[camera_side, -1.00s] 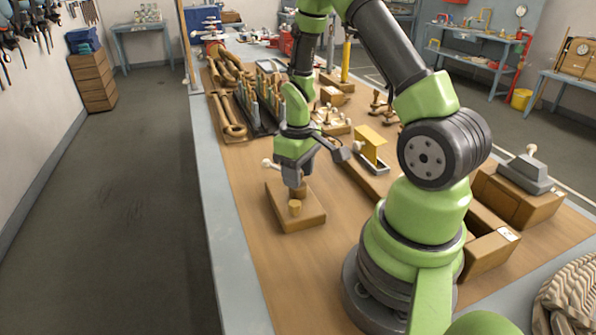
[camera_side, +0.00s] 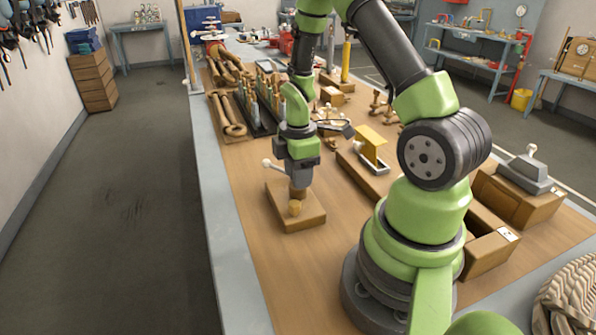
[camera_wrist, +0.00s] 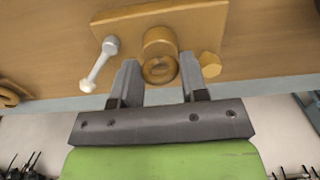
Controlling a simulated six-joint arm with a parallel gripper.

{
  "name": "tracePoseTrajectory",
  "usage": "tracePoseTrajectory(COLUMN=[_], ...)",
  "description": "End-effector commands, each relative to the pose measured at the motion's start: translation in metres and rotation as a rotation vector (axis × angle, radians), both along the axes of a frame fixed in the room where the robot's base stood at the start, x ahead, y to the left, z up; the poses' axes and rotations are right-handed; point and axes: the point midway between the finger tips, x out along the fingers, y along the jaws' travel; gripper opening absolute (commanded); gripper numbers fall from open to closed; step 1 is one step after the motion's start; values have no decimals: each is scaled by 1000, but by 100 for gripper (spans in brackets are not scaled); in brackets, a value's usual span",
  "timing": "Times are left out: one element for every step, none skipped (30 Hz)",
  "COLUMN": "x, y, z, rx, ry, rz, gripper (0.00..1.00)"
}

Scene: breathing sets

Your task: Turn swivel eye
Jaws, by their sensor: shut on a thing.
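The wooden base block (camera_side: 312,219) lies on the bench below my gripper; its board (camera_wrist: 108,27) also shows in the wrist view. The swivel eye is a round wooden piece with a ring-shaped end (camera_wrist: 159,69), standing out from the board. My gripper (camera_wrist: 160,82) points down and is shut on the swivel eye, one finger on each side. In the side view my gripper (camera_side: 298,190) hides most of the eye. A short wooden peg (camera_side: 295,208) stands beside it; the wrist view shows a faceted wooden knob (camera_wrist: 210,64). A pale ball-ended lever (camera_wrist: 98,66) is left of the fingers.
A yellow bracket (camera_side: 370,142) on a wooden base stands to the right of my gripper. Black racks (camera_side: 262,112) and wooden rings on a board (camera_side: 229,117) lie behind. A wooden box with a grey lever top (camera_side: 523,175) is far right. The bench in front of the block is clear.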

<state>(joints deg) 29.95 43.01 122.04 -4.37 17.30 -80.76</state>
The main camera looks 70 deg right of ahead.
Motion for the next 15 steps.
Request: tracePoseTrajectory(x=[1, 1, 1, 1, 1, 1, 1, 1, 1, 1, 1, 1, 1, 1, 1], y=[0, 0, 0, 0, 0, 0, 0, 0, 0, 0, 0, 0, 0, 0, 0], z=[1, 1, 1, 1, 1, 1, 1, 1, 1, 1, 1, 1, 1, 1, 1], rx=[-1, -1, -1, -1, -1, -1, -1, -1, -1, -1, -1, -1, -1, -1, -1], ry=[-2, -2, -2, -2, -2, -1, -1, -1, -1, -1, -1, -1, -1, -1, -1], rz=[44, 73, 111, 139, 168, 206, 234, 263, 301, 329, 358, 396, 424, 453, 491], gripper=[17, 17, 17, 17, 17, 17, 17, 17, 17, 17, 17, 17, 17, 17, 17])
